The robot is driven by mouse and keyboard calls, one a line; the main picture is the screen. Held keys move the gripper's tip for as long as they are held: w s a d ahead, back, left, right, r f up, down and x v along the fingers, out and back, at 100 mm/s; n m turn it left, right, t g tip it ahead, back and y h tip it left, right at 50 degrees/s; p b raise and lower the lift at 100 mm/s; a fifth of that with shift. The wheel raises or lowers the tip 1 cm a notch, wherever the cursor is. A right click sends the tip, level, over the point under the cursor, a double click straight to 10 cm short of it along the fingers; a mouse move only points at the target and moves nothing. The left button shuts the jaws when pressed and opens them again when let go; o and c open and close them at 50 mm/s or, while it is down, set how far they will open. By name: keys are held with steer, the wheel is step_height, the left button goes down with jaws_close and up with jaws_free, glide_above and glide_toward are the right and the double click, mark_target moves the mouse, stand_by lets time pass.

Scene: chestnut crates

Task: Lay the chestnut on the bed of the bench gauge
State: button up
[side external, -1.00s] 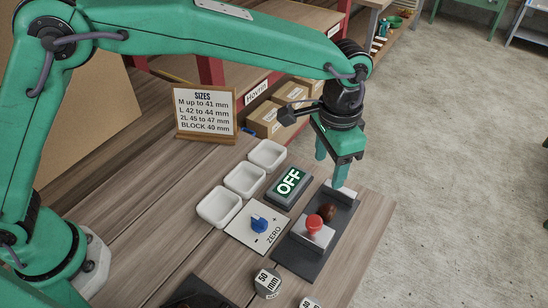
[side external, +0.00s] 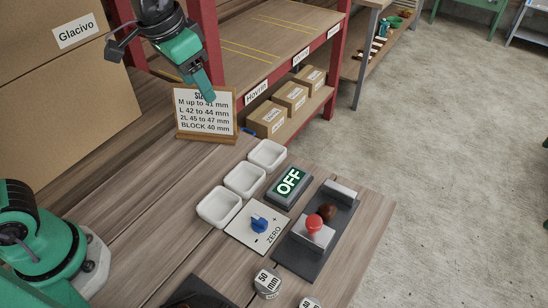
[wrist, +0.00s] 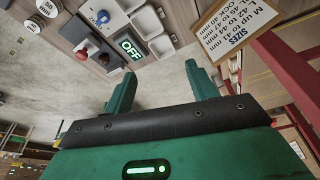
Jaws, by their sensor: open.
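The brown chestnut (side external: 328,211) lies on the bench gauge (side external: 292,258), on the dark bed between the pale end block and the slide with the red knob (side external: 314,223). I cannot tell whether it touches either one. In the wrist view the chestnut (wrist: 103,59) shows small beside the red knob (wrist: 82,53). My gripper (side external: 211,98) is raised well away from the gauge, at the upper left in front of the sizes sign. Its two fingers (wrist: 160,70) are apart with nothing between them in the wrist view.
The display (side external: 289,183) reads OFF. The blue zero knob (side external: 259,224) and several white trays (side external: 218,207) stand left of the gauge. The sizes sign (side external: 205,112) stands behind them, near a red-framed shelf (side external: 337,68). A 50 mm block (side external: 267,282) lies in front.

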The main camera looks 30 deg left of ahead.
steer(key=s+a+f+n+t+y, duration=0.1)
steer(key=s+a+f+n+t, duration=0.1)
steer(key=s+a, duration=0.9)
steer(key=shift+s+f+n+t, duration=0.3)
steer(key=shift+s+n, duration=0.3)
steer(key=shift+s, duration=0.05)
